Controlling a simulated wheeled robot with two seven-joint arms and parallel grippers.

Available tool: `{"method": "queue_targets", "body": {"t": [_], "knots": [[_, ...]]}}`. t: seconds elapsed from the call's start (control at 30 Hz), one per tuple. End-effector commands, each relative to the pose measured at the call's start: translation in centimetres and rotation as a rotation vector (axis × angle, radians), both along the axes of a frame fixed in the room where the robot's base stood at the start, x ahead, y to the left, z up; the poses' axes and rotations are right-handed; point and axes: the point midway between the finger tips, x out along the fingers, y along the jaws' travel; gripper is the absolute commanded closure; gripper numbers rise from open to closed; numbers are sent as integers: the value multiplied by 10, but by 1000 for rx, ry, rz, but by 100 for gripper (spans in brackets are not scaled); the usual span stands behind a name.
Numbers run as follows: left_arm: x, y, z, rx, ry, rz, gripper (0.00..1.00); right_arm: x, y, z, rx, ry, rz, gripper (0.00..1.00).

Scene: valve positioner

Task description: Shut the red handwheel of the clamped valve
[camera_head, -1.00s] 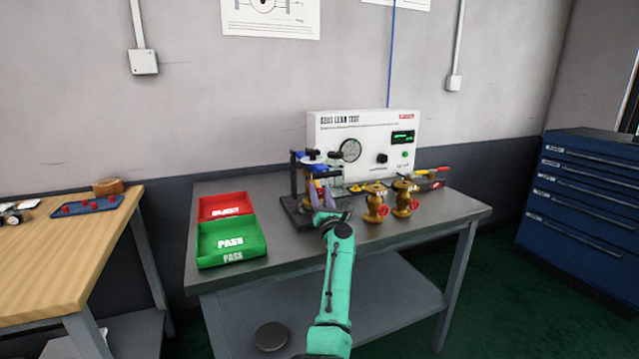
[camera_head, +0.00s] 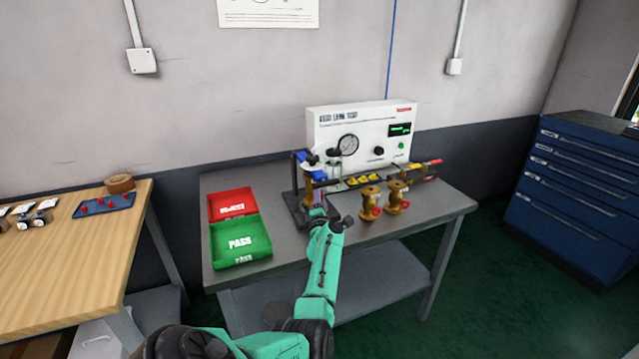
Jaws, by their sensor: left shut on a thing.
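The clamped valve (camera_head: 309,190) stands in a dark clamp fixture (camera_head: 296,198) at the back middle of the grey bench. Only a little of its brass body shows. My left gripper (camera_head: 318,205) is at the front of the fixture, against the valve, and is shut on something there. My own arm and gripper hide the red handwheel, so its turn cannot be seen. My right gripper is not in view.
Two loose brass valves (camera_head: 370,203) (camera_head: 396,197) with red handwheels stand right of the fixture. A leak test box (camera_head: 362,130) is behind. Red (camera_head: 232,204) and green (camera_head: 240,241) trays lie left. The bench's front right is clear.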

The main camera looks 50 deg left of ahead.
Motion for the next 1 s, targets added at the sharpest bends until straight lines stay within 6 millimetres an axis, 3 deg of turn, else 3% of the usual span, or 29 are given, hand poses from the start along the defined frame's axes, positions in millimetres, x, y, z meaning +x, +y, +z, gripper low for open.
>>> {"method": "queue_targets", "body": {"t": [0.03,0.5,1.0], "knots": [[0,0,7,9,45,-1,100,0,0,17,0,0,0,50],[1,-1,3,143,468,-4,100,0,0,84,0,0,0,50],[0,-1,-3,255,805,-4,100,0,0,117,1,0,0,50]]}}
